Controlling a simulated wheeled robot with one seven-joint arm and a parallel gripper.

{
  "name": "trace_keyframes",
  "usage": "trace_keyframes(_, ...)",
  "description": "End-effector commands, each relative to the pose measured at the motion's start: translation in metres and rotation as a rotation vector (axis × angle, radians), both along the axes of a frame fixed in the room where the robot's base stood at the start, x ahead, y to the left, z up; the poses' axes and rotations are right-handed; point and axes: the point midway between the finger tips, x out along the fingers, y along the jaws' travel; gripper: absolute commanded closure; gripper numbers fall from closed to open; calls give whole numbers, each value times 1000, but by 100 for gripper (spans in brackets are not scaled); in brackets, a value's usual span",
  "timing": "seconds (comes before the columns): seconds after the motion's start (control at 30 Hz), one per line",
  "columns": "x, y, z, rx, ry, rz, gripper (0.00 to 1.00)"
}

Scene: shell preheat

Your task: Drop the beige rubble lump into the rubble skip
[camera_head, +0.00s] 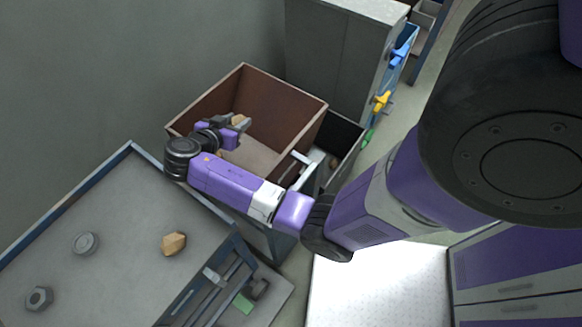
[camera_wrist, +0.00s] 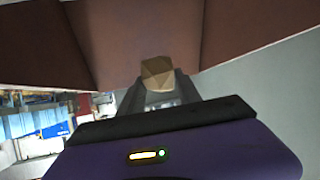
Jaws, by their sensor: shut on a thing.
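The rubble skip (camera_head: 290,93) is a large open box with brown inner walls and a pale floor, left of the grey cabinet. In the wrist view its brown wall (camera_wrist: 245,25) fills the top. My gripper (camera_head: 238,124) is over the skip's opening. It is shut on a beige rubble lump (camera_wrist: 157,70), which shows between the fingertips in the wrist view. In the head view the lump (camera_head: 239,118) is partly hidden by the fingers. Another tan lump (camera_head: 174,243) lies on the grey tray table (camera_head: 110,200). My forearm hides part of the skip's near side.
A round disc (camera_head: 86,243) and a hex nut (camera_head: 39,298) lie on the tray table. A smaller dark bin (camera_head: 345,133) stands right of the skip. The grey cabinet (camera_head: 335,45) stands behind, with blue and yellow items (camera_head: 382,101) on its side.

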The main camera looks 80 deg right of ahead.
Motion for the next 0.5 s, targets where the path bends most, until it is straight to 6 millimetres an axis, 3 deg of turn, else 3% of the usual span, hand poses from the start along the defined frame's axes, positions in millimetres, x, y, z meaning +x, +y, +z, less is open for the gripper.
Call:
trace_keyframes(0.1, 0, 0, 1, 0, 0, 0, 100)
trace_keyframes(0.13, 0, 0, 1, 0, 0, 0, 58)
trace_keyframes(0.23, 0, 0, 1, 0, 0, 0, 38)
trace_keyframes(0.27, 0, 0, 1, 0, 0, 0, 34)
trace_keyframes(0.5, 0, 0, 0, 0, 0, 0, 34)
